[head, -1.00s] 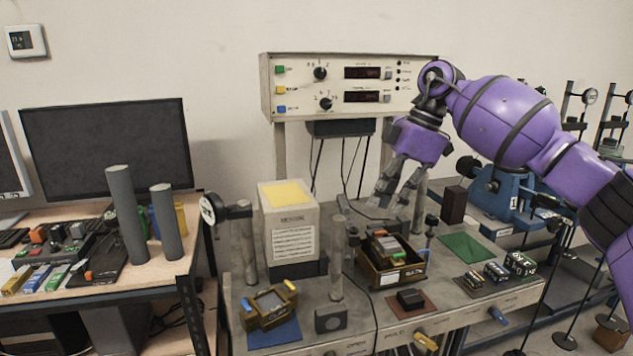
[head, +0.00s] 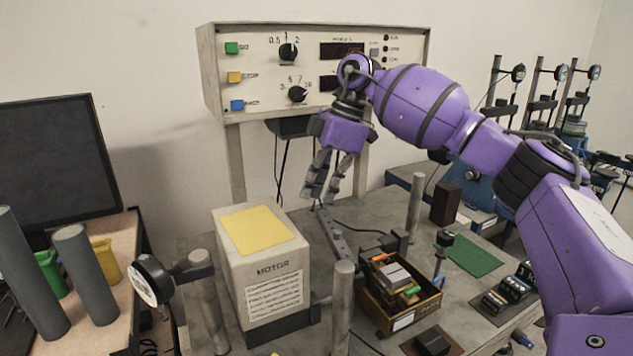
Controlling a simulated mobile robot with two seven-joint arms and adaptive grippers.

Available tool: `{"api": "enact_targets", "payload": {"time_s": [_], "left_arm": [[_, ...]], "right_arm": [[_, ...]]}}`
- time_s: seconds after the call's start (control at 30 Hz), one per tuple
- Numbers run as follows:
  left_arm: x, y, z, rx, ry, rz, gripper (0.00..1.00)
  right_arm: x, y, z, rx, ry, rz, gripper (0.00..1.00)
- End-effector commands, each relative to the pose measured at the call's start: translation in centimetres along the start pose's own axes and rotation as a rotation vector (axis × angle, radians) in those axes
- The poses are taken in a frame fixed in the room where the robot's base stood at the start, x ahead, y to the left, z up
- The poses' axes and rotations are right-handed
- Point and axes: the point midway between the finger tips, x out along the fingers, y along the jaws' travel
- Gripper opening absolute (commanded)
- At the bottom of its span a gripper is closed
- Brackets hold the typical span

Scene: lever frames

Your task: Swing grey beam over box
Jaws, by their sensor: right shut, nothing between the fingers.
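A grey beam (head: 334,238) extends across the bench just right of the motor box, its far end close below my right gripper. The pale motor box (head: 272,268) has a yellow top and stands left of the beam. My right gripper (head: 322,196) hangs with its fingers down, shut and empty, above the beam's far end. I cannot tell whether the fingers touch the beam. My left gripper is not in view.
A control panel (head: 310,60) stands behind my right gripper. Grey posts (head: 342,305) and (head: 416,205) rise from the bench. An open brown tray (head: 405,318) of small parts lies right of the beam. A round dial (head: 148,280) stands at the left. A green mat (head: 474,256) is bare.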

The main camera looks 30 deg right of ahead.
Motion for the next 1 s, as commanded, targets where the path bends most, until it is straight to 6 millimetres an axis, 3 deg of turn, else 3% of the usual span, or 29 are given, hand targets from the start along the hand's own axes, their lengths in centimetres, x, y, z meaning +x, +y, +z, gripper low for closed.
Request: {"api": "enact_targets", "payload": {"time_s": [0.2,0.4,1.0], "left_arm": [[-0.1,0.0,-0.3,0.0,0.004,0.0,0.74],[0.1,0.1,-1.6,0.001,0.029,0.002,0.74],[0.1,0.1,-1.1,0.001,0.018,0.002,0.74]], "right_arm": [[4.1,-0.1,0.0,-0.001,-0.001,-0.003,0.0],[6.0,0.0,-0.1,0.0,0.001,-0.001,0.0],[6.5,0.3,-0.5,-0.001,0.001,0.001,0.0]]}}
